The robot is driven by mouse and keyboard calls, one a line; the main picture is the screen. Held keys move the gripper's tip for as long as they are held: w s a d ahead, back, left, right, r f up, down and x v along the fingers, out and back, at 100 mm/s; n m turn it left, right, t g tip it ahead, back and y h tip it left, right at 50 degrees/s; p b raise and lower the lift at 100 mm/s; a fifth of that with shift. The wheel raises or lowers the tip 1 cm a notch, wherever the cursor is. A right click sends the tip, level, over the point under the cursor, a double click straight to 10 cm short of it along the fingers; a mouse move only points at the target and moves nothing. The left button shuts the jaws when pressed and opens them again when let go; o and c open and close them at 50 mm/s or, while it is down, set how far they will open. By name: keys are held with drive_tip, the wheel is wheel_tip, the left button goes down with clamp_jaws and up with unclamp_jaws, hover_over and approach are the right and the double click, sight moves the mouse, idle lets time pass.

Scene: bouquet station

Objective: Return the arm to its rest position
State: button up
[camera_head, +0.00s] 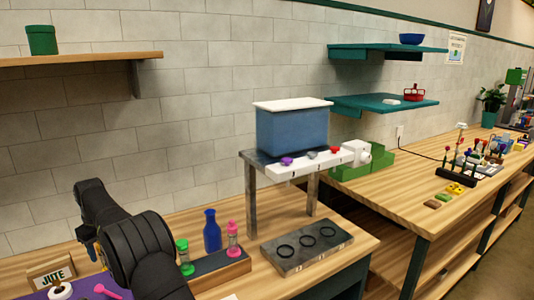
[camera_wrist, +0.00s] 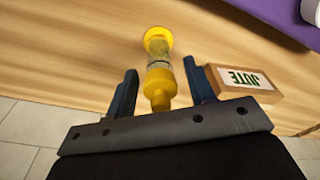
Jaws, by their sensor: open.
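My gripper (camera_wrist: 160,66) shows in the wrist view with its two dark fingers spread apart, so it is open. A small clear bottle with yellow ends (camera_wrist: 158,68) appears between the fingers, with a gap on each side. I cannot tell its exact distance from the fingers. My black arm (camera_head: 140,250) fills the lower left of the head view, over the near bench.
A wooden JUTE sign block (camera_head: 52,273) is close to the right finger in the wrist view (camera_wrist: 243,80). A blue bottle (camera_head: 212,232), green-topped and pink-topped bottles (camera_head: 233,240) and a grey holed block (camera_head: 306,246) stand right of my arm. A shelf (camera_head: 80,59) hangs above left.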

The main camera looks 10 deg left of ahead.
wheel_tip(320, 180, down, 2)
drive_tip(key=shift+f, duration=0.1)
drive_tip(key=r, duration=0.5)
drive_tip(key=shift+w+d+r, duration=0.2)
drive_tip(key=shift+w+d, duration=0.05)
drive_tip(key=shift+w, duration=0.05)
drive_tip(key=w+d+r, duration=0.5)
drive_tip(key=d+r, duration=0.2)
drive_tip(key=d, duration=0.3)
wheel_tip(320, 180, up, 10)
drive_tip(key=w+d+r, duration=0.1)
drive_tip(key=w+d, duration=0.2)
drive_tip(key=d, duration=0.5)
drive_tip(key=shift+w+r, duration=0.15)
drive_tip(key=shift+r, duration=0.1)
drive_tip(key=shift+o, duration=0.4)
